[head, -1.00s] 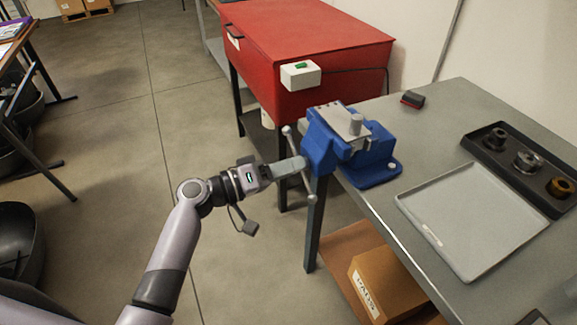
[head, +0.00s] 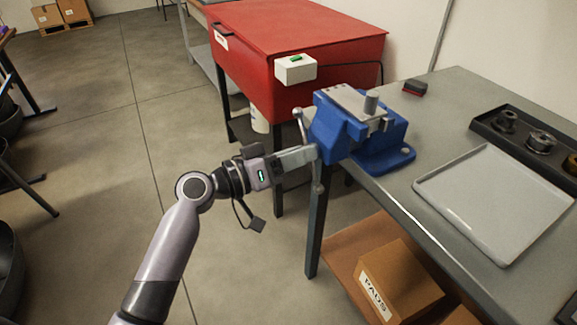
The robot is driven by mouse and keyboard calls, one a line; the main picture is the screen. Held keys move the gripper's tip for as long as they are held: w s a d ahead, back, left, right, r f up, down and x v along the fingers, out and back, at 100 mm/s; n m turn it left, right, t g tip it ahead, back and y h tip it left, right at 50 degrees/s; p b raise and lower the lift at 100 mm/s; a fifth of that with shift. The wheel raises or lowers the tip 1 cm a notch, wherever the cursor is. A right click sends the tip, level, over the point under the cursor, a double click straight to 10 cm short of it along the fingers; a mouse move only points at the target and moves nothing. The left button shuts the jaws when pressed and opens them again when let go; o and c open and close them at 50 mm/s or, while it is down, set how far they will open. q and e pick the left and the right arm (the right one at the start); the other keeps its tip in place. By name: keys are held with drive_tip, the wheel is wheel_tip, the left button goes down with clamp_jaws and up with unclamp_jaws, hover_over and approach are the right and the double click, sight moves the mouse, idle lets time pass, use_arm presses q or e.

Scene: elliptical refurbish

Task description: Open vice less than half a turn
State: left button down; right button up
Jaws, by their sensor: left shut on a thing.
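The blue vice (head: 340,130) sits on the near left corner of the grey metal workbench (head: 452,128). The fingers partly hide the bar and the screw end. My right gripper is not in view.
An empty light grey tray (head: 490,200) and a dark holder with round metal parts (head: 505,122) lie on the bench. A red cabinet with a white switch box (head: 296,69) stands behind the vice. A cardboard box (head: 400,280) is on the lower shelf. Open floor lies left.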

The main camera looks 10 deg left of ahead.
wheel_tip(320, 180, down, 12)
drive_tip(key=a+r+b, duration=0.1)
drive_tip(key=b, duration=1.2)
use_arm(q)
drive_tip(key=shift+m+b, duration=2.05)
drive_tip(key=shift+m, duration=6.85)
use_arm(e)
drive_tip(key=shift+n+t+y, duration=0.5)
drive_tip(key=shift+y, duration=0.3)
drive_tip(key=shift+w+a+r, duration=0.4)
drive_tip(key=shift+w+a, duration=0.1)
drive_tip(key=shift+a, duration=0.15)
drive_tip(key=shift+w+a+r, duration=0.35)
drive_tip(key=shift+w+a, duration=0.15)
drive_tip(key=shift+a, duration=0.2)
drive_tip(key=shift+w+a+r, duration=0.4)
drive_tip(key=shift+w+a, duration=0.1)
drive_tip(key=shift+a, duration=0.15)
use_arm(q)
drive_tip(key=shift+r, duration=0.15)
drive_tip(key=c, duration=0.8)
unclamp_jaws()
drive_tip(key=shift+d, duration=0.1)
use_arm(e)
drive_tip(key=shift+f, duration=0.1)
